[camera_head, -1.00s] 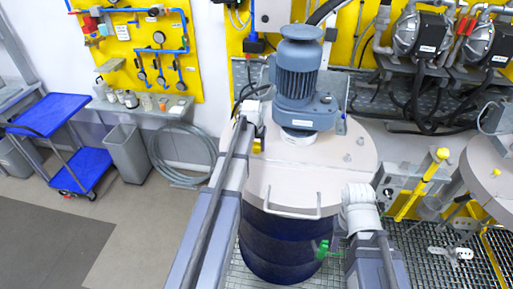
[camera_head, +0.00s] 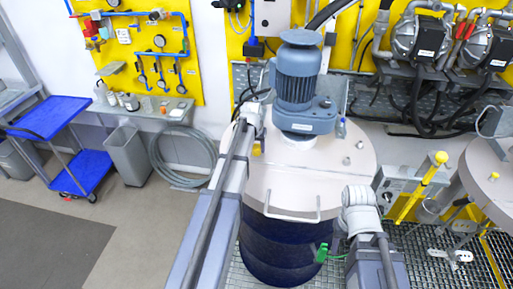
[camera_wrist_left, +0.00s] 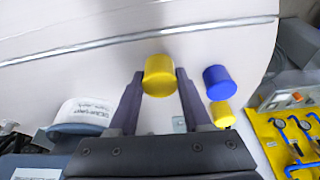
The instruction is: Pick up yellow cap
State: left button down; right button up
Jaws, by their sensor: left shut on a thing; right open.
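A yellow cap (camera_wrist_left: 158,75) sits between the two dark fingers of my left gripper (camera_wrist_left: 157,80) in the left wrist view. The fingers touch its sides, and the gripper is shut on it. In the head view my left gripper (camera_head: 257,143) is above the left part of the pale drum lid (camera_head: 290,180), beside the motor. Its fingers are too small to make out there. My right arm's white wrist joint (camera_head: 360,212) is at the lid's front right edge. The right fingers are not clear in the head view.
A blue cap (camera_wrist_left: 220,82) and a smaller yellow cap (camera_wrist_left: 223,114) are close to the right finger in the left wrist view. The blue-grey motor (camera_head: 297,85) stands on the lid. A metal handle (camera_head: 292,215) lies along its front edge.

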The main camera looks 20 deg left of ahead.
aim_at(256, 149)
pick_arm(q)
jog(key=shift+r+p, duration=0.35)
jog(key=shift+r, duration=0.25)
notch_tip(256, 149, up, 2)
jog(key=shift+p, duration=1)
jog(key=shift+s+d+f+b, duration=0.15)
jog(key=shift+s+f+b, duration=0.1)
jog(key=shift+s, duration=0.35)
jog(key=shift+s+d+f+b, duration=0.15)
jog(key=shift+s+b, duration=0.05)
jog(key=shift+s, duration=0.4)
jog(key=s+d, duration=0.1)
jog(key=s, duration=0.4)
jog(key=s+d, duration=0.1)
jog(key=s, duration=0.4)
jog(key=s+d, duration=0.2)
jog(key=s, duration=0.3)
jog(key=shift+r, duration=0.1)
